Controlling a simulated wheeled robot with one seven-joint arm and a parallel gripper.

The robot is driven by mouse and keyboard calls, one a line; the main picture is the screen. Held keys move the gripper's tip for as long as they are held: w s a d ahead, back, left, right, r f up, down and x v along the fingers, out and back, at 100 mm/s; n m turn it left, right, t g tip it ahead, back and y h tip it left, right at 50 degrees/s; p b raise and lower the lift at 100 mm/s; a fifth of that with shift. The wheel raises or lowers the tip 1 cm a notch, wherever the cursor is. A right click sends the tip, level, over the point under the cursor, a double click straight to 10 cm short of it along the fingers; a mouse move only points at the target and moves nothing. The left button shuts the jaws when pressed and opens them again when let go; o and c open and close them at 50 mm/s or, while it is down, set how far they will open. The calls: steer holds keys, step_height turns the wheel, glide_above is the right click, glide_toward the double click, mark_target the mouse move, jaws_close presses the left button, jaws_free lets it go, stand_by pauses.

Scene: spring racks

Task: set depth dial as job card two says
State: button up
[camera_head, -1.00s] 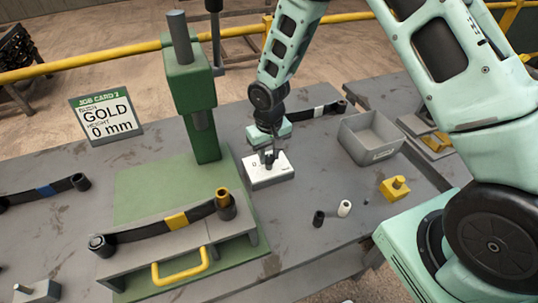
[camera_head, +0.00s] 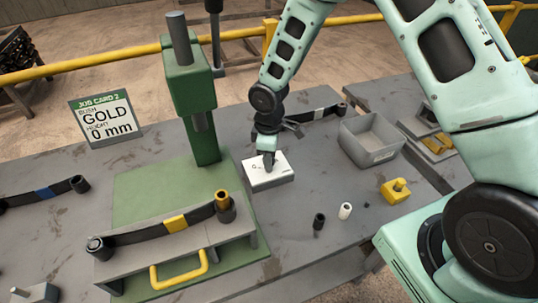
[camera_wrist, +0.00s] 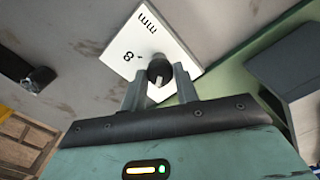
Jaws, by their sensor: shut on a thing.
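The depth dial is a white block (camera_head: 280,178) on the bench to the right of the green press; its white face also shows in the wrist view (camera_wrist: 177,42). A dark round knob (camera_wrist: 159,70) with a pale pointer mark sits on that face. Near it I read "8" and "mm"; other markings are covered. My gripper (camera_wrist: 160,82) is shut on the knob, a finger on each side; in the head view my gripper (camera_head: 268,160) points down at the block. Job card 2 (camera_head: 101,119) reads bush GOLD, height 0 mm.
The green press (camera_head: 192,85) stands left of the dial, with a leaf spring (camera_head: 150,231) on its fixture. A grey bin (camera_head: 371,138), a yellow block (camera_head: 395,191), and black (camera_head: 319,221) and white (camera_head: 345,211) bushes lie to the right.

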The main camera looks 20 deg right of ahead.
steer(key=shift+n, duration=1.5)
steer(key=o, duration=1)
step_height(320, 180, up, 18)
steer(key=shift+f+b, duration=0.25)
steer(key=shift+b, duration=0.65)
steer(key=s+a+m, duration=0.2)
steer(key=s, duration=0.7)
steer(key=s+a+r+m+b, duration=0.1)
steer(key=s+a+m, duration=0.1)
steer(key=s, duration=0.7)
steer(key=s+a+m, duration=0.2)
steer(key=s+m, duration=0.1)
steer(key=s, duration=0.6)
steer(key=shift+a+r+y, duration=0.15)
steer(key=shift+r+y, duration=0.15)
